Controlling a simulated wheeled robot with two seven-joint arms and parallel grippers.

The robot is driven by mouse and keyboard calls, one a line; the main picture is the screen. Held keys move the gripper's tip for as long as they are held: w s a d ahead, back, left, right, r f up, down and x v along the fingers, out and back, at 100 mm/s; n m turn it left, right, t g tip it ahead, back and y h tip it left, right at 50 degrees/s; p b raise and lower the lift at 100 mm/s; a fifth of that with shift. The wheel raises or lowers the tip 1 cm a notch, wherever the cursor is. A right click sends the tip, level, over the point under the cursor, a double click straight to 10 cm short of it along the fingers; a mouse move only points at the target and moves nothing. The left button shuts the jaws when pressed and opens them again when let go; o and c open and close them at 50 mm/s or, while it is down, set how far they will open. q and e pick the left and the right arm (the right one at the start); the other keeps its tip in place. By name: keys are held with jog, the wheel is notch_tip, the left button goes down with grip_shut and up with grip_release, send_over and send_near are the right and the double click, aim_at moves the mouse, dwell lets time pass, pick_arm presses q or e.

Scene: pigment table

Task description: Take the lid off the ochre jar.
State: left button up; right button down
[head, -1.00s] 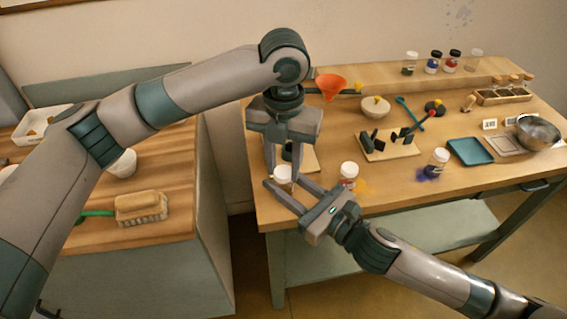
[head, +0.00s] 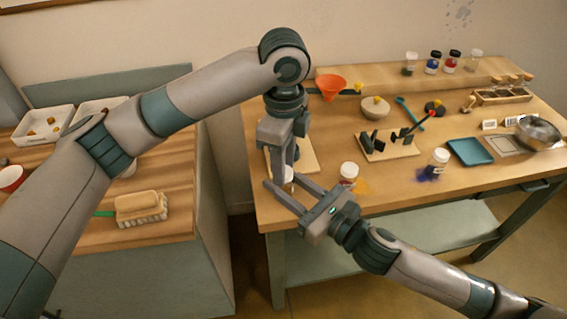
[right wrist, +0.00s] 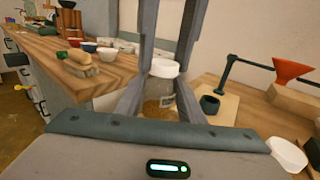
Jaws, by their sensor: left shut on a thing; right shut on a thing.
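The ochre jar (right wrist: 158,92) is clear, with ochre powder inside and a white lid (right wrist: 165,68) on its top. My right gripper (right wrist: 160,100) is shut on the jar's body, one finger on each side. My left gripper (head: 283,178) comes down from above and is shut on the lid; its fingers also show at the top of the right wrist view (right wrist: 168,40). The lid looks seated on the jar, with no clear gap. In the head view the fingers hide most of the jar, at the table's front left edge.
Right of the grippers stand a white-lidded jar (head: 348,173) by an orange spill and another jar (head: 437,163) by a blue spill. A board with a dark cup (right wrist: 209,103) and an orange funnel (head: 330,85) are close behind. A gap separates the left counter (head: 170,200).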

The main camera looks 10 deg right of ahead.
pick_arm(q)
jog(key=n, duration=1.4)
jog(key=shift+r+n, duration=0.1)
jog(key=shift+n, duration=0.3)
jog(key=n, duration=1.4)
jog(key=shift+w, duration=0.1)
jog(key=shift+r, duration=0.55)
jog(key=shift+r, duration=0.35)
jog(key=shift+r, duration=0.25)
